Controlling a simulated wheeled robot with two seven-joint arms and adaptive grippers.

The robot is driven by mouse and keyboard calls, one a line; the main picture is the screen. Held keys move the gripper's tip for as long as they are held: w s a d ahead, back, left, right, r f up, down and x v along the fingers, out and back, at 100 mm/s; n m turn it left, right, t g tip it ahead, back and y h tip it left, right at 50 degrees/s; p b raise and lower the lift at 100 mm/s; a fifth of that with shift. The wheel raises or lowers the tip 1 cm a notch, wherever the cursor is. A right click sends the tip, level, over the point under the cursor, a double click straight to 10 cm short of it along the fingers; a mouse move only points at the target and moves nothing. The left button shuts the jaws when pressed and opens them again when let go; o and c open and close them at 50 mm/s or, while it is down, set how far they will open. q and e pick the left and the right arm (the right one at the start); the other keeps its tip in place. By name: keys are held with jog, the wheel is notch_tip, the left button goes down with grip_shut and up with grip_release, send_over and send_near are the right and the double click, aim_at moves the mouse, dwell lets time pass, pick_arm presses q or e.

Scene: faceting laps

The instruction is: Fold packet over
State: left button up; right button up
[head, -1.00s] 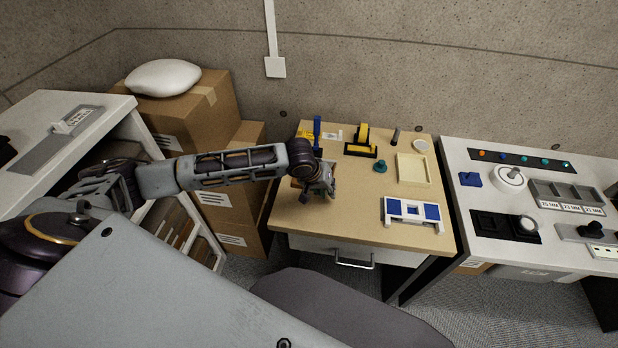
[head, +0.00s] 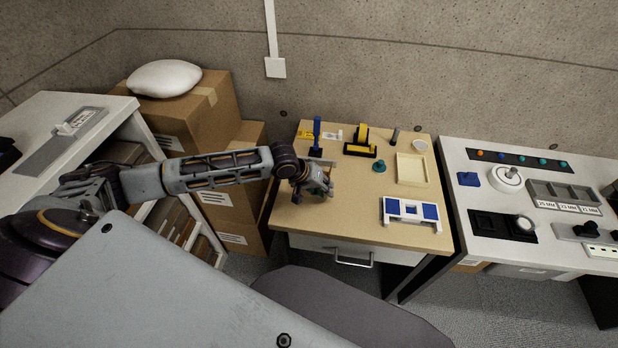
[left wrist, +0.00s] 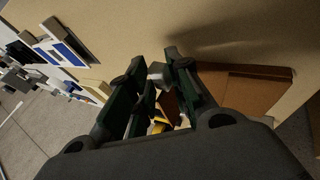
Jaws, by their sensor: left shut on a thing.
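My left gripper (head: 318,190) is low over the left part of the wooden desk. In the left wrist view its dark green fingers (left wrist: 159,68) are shut on a small pale piece, which looks like part of the packet. A brown sheet-like piece (left wrist: 168,106) shows between the fingers below it. A flat brown panel (left wrist: 245,92), apparently the packet's other part, lies on the desk right of the fingers. The gripper hides the packet in the head view, and how its parts join cannot be told. My right gripper is not in view.
On the desk (head: 350,215) stand a blue upright tool (head: 317,130), a yellow-black holder (head: 361,140), a teal knob (head: 379,166), a cream tray (head: 411,169) and a blue-white frame (head: 410,211). The desk's middle is clear. Cardboard boxes (head: 185,115) stand left.

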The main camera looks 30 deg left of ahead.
pick_arm(q)
jog(key=shift+s+a+h+p, duration=0.1)
jog(key=shift+a+h+p, duration=0.1)
jog(key=shift+h+p, duration=0.15)
dwell(0.3)
jog(key=shift+a+h, duration=0.2)
jog(key=shift+h, duration=0.25)
jog(key=shift+t, duration=0.3)
jog(key=o, duration=0.6)
jog(key=shift+c, duration=0.2)
jog(key=shift+s+r+p, duration=0.25)
jog(key=shift+s+p, duration=0.35)
jog(key=shift+p, duration=0.2)
jog(key=shift+s+r+p, duration=0.2)
jog(key=shift+s+p, duration=0.35)
jog(key=shift+p, duration=0.2)
jog(key=shift+s+r+p, duration=0.15)
jog(key=shift+s+p, duration=0.5)
jog(key=shift+p, duration=0.05)
jog(key=shift+s+r+p, duration=0.15)
jog(key=shift+s+p, duration=0.45)
jog(key=shift+p, duration=0.1)
